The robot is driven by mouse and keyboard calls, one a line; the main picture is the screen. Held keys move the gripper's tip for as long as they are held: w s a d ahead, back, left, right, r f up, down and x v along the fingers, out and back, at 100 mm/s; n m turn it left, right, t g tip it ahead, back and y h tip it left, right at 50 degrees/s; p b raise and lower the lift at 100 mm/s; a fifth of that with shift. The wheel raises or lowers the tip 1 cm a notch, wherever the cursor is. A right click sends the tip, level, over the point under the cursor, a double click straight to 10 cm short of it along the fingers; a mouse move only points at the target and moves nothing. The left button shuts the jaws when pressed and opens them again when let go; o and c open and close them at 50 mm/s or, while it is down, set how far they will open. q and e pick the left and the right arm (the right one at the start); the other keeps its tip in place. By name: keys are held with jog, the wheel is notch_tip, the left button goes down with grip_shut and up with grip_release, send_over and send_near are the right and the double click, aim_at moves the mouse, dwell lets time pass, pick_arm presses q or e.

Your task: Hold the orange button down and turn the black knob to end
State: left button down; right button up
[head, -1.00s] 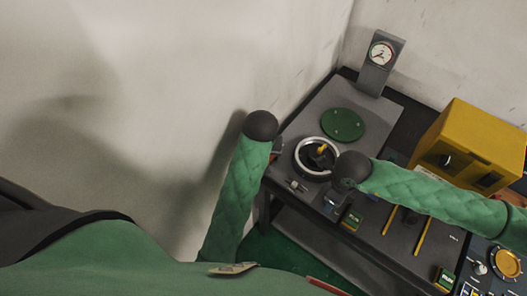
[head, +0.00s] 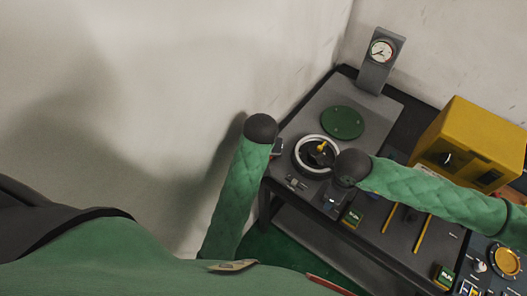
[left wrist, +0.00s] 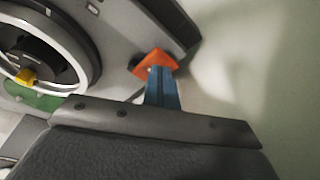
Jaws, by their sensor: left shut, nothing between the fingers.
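The orange button (left wrist: 153,63) shows in the left wrist view. My left gripper (left wrist: 161,72) is shut and empty, its blue fingertips over the near edge of the button. They look to be against it, but how far it is pressed cannot be told. In the head view the button is hidden behind my left arm's dark end. The black knob (head: 312,160) sits inside a silver ring with a yellow mark on it; it also shows at the left of the left wrist view (left wrist: 64,63). My right arm's dark end covers the ring's right edge.
A gauge on a grey stand (head: 378,77) and a green round plate (head: 342,122) are at the back of the bench. A yellow box (head: 472,143) stands at the right. Yellow rods and small labelled blocks lie along the front. A wall is close on the left.

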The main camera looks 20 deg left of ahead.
dwell(1.9)
jog(key=n, duration=0.9)
dwell(0.4)
jog(key=c, duration=0.7)
jog(key=shift+o, duration=0.2)
